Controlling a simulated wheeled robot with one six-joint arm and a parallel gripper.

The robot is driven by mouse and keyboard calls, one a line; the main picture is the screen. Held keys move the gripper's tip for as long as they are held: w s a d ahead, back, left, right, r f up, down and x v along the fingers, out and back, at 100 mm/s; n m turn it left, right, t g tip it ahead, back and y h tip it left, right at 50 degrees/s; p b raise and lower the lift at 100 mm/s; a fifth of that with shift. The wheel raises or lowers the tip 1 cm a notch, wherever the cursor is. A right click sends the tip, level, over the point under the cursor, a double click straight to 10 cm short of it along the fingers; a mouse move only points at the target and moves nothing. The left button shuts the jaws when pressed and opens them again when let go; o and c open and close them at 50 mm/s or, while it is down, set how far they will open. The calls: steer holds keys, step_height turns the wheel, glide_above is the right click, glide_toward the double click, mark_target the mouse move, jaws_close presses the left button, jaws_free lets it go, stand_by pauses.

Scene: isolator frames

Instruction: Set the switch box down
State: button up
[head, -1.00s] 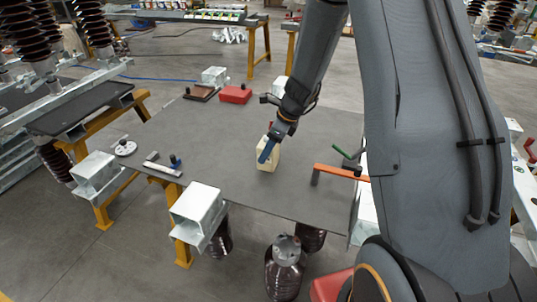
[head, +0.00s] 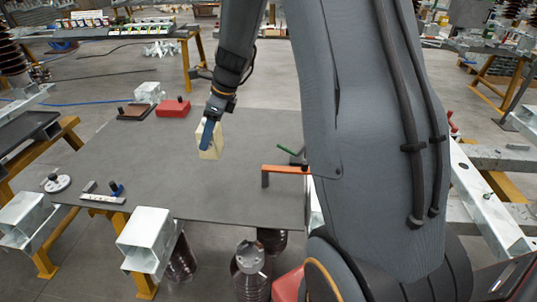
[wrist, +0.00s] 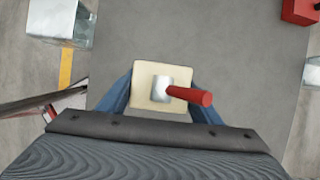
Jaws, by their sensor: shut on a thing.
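The switch box is a small cream box (head: 210,141) with a red lever on a grey metal plate, seen from above in the wrist view (wrist: 142,76). My gripper (head: 208,134) has blue fingers, one on each side of the box, and is shut on it. The box is upright and seems to hang a little above the grey table (head: 190,190), over its middle. The gap under the box is hard to judge. The red lever (wrist: 190,95) sticks out to the right in the wrist view.
A red box (head: 173,107) and a brown tray (head: 134,112) lie at the table's back left. An orange bar (head: 285,169) stands at the right. A white disc (head: 56,183) and a metal block (head: 103,197) lie at the left front. The table's middle is clear.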

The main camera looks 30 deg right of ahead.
steer(key=s+d+r, duration=0.2)
steer(key=s+d, duration=0.3)
steer(key=d, duration=0.6)
steer(key=s+d+r, duration=0.3)
steer(key=s+d, duration=0.2)
steer(key=d, duration=0.6)
steer(key=s+d+r, duration=0.2)
steer(key=s+d, duration=0.4)
steer(key=d, duration=0.5)
steer(key=f+p, duration=0.1)
steer(key=f, duration=0.7)
steer(key=f+p, duration=0.1)
steer(key=f, duration=0.8)
steer(key=shift+w+d+f, duration=0.15)
steer(key=shift+d+f, duration=0.05)
steer(key=shift+f, duration=0.05)
steer(key=o, duration=1.4)
steer(key=shift+f, duration=0.15)
steer(key=b+v, duration=0.2)
steer(key=v, duration=1)
steer(key=shift+a, duration=0.1)
